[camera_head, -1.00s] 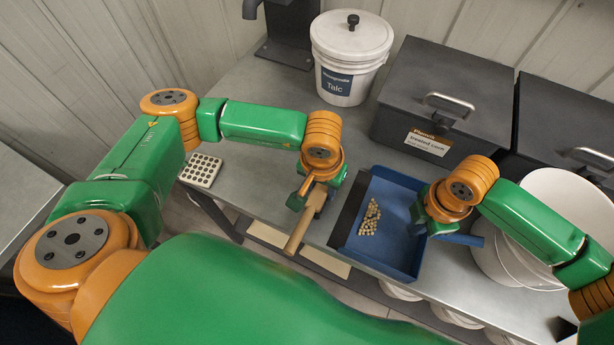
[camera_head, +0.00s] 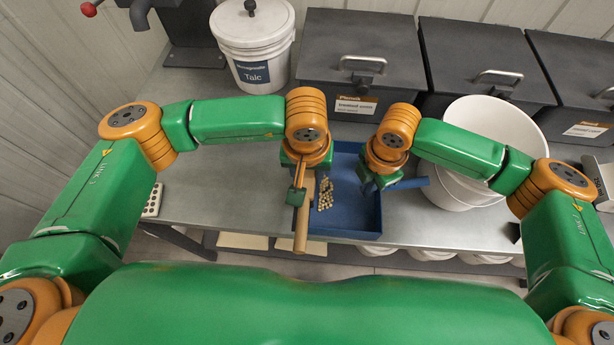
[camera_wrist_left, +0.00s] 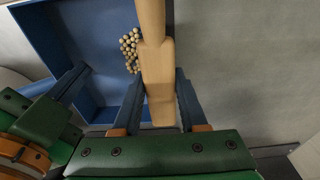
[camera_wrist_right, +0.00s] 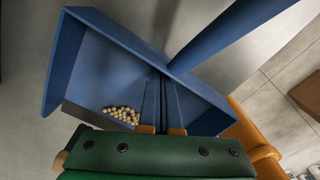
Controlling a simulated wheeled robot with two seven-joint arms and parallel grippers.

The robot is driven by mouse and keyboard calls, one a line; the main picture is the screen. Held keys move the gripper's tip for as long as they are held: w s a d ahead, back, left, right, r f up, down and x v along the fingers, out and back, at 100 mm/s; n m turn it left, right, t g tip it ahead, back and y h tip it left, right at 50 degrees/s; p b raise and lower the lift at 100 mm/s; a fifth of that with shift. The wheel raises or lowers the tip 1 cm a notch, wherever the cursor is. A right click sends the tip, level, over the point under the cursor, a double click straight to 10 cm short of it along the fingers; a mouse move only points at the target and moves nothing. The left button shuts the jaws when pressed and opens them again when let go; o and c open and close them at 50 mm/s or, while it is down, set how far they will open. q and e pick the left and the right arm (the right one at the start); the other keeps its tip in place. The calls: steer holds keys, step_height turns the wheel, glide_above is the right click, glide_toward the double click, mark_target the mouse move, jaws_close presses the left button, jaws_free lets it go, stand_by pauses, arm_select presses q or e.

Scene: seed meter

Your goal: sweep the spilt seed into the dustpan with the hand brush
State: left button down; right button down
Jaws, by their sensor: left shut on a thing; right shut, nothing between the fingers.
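The hand brush (camera_head: 302,228), with a pale wooden body and handle, is held in my left gripper (camera_head: 298,192), which is shut on it. It also shows in the left wrist view (camera_wrist_left: 156,70); its bristles are hidden. The blue dustpan (camera_head: 362,222) lies on the bench just right of the brush. The spilt seed (camera_head: 325,194) is a small cluster of pale grains on the pan floor, near its dark lip (camera_wrist_right: 88,117) and close beside the brush. My right gripper (camera_head: 372,186) is shut and empty, over the pan's right side by its blue handle (camera_head: 412,183).
A white Talc bucket (camera_head: 254,50) and dark lidded bins (camera_head: 358,55) stand along the back. A plate with holes (camera_head: 153,200) lies left. The bench between it and the brush is clear.

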arm_select(q)
steer(key=a+r, duration=0.3)
steer(key=a, duration=0.3)
steer(key=shift+r, duration=0.35)
steer(key=shift+w, duration=0.1)
